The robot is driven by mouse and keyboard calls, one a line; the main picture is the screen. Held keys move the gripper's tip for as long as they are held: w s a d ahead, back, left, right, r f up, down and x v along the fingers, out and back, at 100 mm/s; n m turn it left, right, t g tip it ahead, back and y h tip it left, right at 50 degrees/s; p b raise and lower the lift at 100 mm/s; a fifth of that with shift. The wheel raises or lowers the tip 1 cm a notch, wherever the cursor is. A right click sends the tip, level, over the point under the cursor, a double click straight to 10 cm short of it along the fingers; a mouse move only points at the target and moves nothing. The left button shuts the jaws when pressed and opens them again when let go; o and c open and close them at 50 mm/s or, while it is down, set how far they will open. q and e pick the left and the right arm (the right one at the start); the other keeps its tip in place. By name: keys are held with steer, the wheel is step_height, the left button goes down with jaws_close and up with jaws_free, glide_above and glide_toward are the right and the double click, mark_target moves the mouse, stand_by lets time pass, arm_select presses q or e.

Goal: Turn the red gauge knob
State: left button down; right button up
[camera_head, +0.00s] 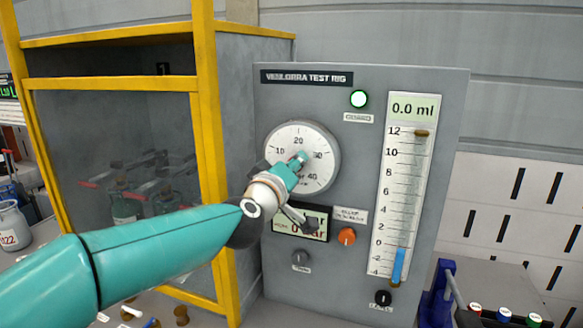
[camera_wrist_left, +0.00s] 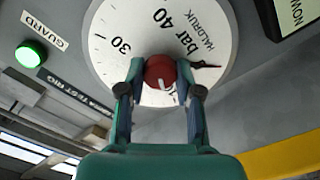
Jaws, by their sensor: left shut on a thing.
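The red gauge knob (camera_wrist_left: 159,72) sits at the centre of the round white dial (camera_wrist_left: 112,42) and has a white mark on its face. In the head view, the dial (camera_head: 325,178) is on the front of the grey test rig, and the knob is mostly hidden by my gripper. My left gripper (camera_wrist_left: 160,78) is shut on the knob, one finger on each side. It also shows in the head view (camera_head: 297,162), reaching in from the left. A dark pointer (camera_wrist_left: 206,66) shows right of the knob in the wrist view. My right gripper is not in view.
The rig panel (camera_head: 362,80) carries a lit green lamp (camera_head: 359,99), an orange knob (camera_head: 347,236), black knobs (camera_head: 383,298), a small display below the dial, and a tall scale (camera_head: 425,185) reading 0.0 ml. A yellow-framed cabinet (camera_head: 207,110) stands close on the left.

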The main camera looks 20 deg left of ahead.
arm_select(q)
steer(key=shift+a, duration=0.1)
steer(key=c, duration=0.8)
jaws_free()
steer(key=s, duration=1.2)
steer(key=shift+a+f, duration=0.1)
steer(key=shift+a, duration=0.1)
